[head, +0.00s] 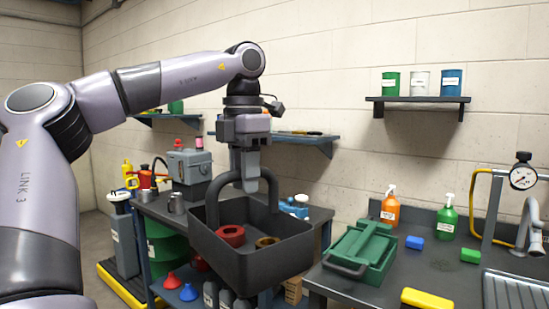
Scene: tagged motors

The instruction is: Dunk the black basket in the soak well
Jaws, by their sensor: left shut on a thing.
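The black basket (262,266) hangs by its arched handle from my left gripper (246,172), which is shut on the top of that handle. The basket is slightly turned, in front of a dark bench, with a red ring (230,236) and a brass-coloured ring (267,242) inside it. I cannot pick out the soak well for certain. A green box (366,247) with a black handle at its front stands on the right bench, right of the basket. My right gripper is not in view.
A grey machine (190,166) stands on the left bench.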

